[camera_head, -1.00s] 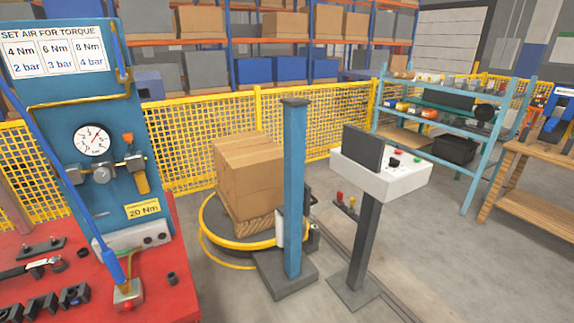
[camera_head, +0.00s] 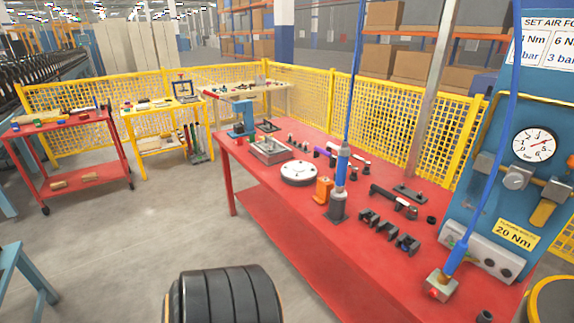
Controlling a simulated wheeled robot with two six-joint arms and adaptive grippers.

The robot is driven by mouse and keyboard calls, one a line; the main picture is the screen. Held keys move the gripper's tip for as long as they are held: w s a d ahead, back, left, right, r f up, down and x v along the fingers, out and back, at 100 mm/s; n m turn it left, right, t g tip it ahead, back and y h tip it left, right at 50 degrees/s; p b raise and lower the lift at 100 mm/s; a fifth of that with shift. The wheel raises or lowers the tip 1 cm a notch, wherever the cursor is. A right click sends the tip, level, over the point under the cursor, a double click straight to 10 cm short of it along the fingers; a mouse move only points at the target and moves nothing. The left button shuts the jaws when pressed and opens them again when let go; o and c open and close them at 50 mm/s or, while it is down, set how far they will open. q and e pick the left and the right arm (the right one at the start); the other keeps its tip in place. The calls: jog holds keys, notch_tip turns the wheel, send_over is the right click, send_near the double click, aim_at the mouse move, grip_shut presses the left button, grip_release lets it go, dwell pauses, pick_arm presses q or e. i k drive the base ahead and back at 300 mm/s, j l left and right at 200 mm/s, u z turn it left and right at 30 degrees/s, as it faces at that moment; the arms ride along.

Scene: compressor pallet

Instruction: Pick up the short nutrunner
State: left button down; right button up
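Two upright blue tools look like nutrunners on the red workbench (camera_head: 255,215). One (camera_head: 342,165), blue and silver, stands in a dark holder (camera_head: 337,207) near the middle, under a blue hose. The other (camera_head: 458,257), plain blue, stands in a small metal block (camera_head: 440,285) at the right, also under a blue hose. I cannot tell for sure which one is the short nutrunner. Neither of my grippers shows in this view.
An orange bottle-like item (camera_head: 323,190) stands beside the dark holder. A round white disc (camera_head: 299,173), a black tool (camera_head: 393,200) and black clamp-like blocks (camera_head: 390,230) lie on the bench. A gauge panel (camera_head: 500,190) rises at the right.

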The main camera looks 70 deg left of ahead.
aim_at(338, 193)
jog(key=u, duration=2.35)
jog(key=i+l, duration=0.15)
jog(key=i, duration=0.2)
jog(key=i+l, duration=0.1)
jog(key=i, duration=0.2)
jog(key=u, duration=0.05)
